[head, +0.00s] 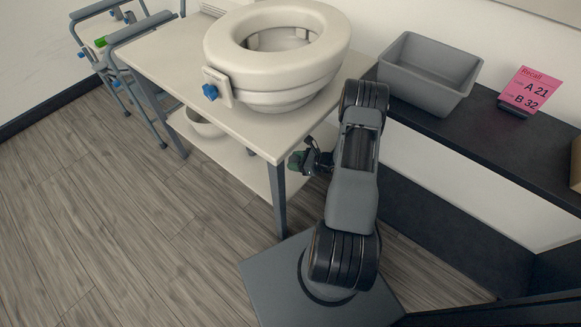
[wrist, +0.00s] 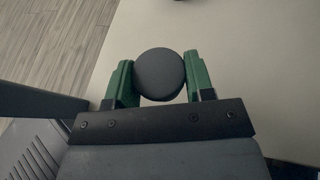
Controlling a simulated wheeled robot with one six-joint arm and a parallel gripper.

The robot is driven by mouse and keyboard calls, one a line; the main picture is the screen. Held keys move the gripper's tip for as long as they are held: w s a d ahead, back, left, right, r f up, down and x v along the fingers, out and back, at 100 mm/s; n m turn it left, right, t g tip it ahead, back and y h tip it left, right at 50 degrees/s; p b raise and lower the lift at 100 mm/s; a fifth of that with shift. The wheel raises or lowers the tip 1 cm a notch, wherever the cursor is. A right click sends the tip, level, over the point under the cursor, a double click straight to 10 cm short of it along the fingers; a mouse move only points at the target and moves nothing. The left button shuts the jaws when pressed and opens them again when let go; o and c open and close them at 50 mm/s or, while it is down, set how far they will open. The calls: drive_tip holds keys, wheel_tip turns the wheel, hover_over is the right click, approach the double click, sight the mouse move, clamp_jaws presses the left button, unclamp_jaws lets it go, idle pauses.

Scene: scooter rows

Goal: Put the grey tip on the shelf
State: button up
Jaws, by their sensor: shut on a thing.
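The grey tip (wrist: 160,74) shows in the wrist view as a round dark grey disc between the two green fingers of my gripper (wrist: 160,82). My gripper is shut on it. In the head view my gripper (head: 303,162) is beside the right front part of the table, below the tabletop; the tip cannot be made out there. The table's lower pale shelf (head: 248,172) is partly hidden by the tabletop and a leg. In the wrist view a pale flat surface (wrist: 255,50) lies beyond the tip; I cannot tell the gap between them.
A raised toilet seat (head: 325,70) stands on the white table (head: 165,60). A white bowl (head: 205,124) sits on the lower shelf. A grey bin (head: 425,75) and a pink sign (head: 530,90) stand on a dark ledge (head: 490,125). A walking frame (head: 120,35) is at left.

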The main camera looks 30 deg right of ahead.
sight(292, 161)
drive_tip(key=shift+w+a+f+b, duration=0.1)
drive_tip(key=shift+w+f+b, duration=0.35)
drive_tip(key=shift+w+f, duration=0.8)
drive_tip(key=shift+w+f+b, duration=0.15)
drive_tip(key=shift+f+b, duration=0.7)
drive_tip(key=shift+f, duration=1.05)
drive_tip(key=shift+f, duration=0.15)
drive_tip(key=shift+f+b, duration=0.15)
drive_tip(key=shift+b, duration=0.15)
drive_tip(key=o, duration=0.9)
drive_tip(key=shift+r, duration=0.2)
